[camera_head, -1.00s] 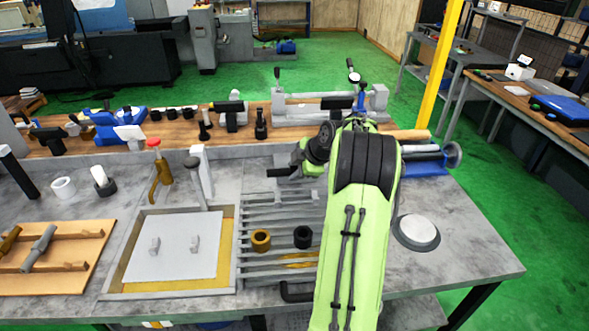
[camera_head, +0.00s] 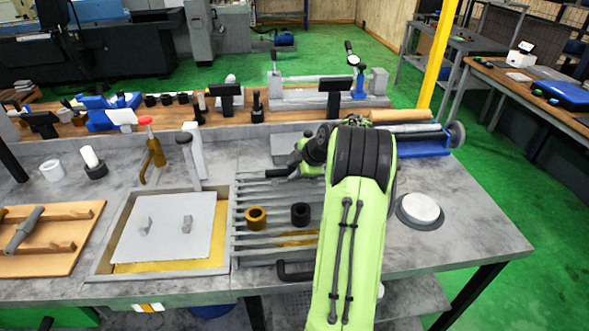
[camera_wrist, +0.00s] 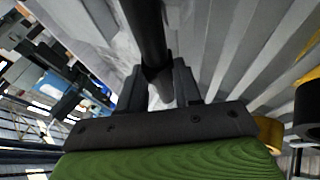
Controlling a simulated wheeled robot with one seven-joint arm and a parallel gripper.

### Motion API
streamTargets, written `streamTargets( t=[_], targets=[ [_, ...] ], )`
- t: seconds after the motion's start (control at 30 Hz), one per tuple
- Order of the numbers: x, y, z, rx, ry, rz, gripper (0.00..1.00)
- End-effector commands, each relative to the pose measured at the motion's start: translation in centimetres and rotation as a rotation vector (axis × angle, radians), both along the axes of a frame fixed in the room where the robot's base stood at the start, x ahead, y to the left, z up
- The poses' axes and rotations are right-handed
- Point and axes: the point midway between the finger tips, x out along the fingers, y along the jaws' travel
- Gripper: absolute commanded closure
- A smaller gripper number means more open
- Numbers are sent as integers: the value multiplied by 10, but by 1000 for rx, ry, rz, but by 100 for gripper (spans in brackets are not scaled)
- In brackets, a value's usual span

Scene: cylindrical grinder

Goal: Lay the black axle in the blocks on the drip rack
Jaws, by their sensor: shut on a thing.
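The black axle (camera_wrist: 146,30) is a dark rod between the fingers of my gripper (camera_wrist: 158,85) in the wrist view. It runs up out of the top of that picture, and a greyer part shows at its lower end. In the head view my gripper (camera_head: 283,172) is over the back part of the drip rack (camera_head: 245,240), partly hidden by my green arm. The rack is a grey slatted grid, and its slats (camera_wrist: 235,45) fill the right of the wrist view. I cannot make out the blocks clearly; my arm hides the rack's right side.
A brass ring (camera_head: 255,217) and a black ring (camera_head: 300,214) stand on the rack. A lidded tray (camera_head: 165,233) is left of it, with an upright brown tool (camera_head: 154,150) behind. A round white-topped disc (camera_head: 421,208) lies right of my arm. Bare bench is around it.

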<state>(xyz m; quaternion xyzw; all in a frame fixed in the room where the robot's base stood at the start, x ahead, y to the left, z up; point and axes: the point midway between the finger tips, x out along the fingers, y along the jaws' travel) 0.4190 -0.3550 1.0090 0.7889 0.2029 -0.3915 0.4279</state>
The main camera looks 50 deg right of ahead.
Motion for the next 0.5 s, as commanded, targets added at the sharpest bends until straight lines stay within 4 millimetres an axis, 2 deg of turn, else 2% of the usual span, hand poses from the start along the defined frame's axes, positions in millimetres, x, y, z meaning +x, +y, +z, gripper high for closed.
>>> streamTargets(
  t=[0.27, 0.3, 0.47, 0.5],
  targets=[
    [1, 0, 3, -3, -4, 2, 100],
    [1, 0, 3, -2, -4, 1, 62],
    [0, 0, 3, -3, -2, 1, 37],
    [0, 0, 2, -3, -2, 1, 37]
  ],
)
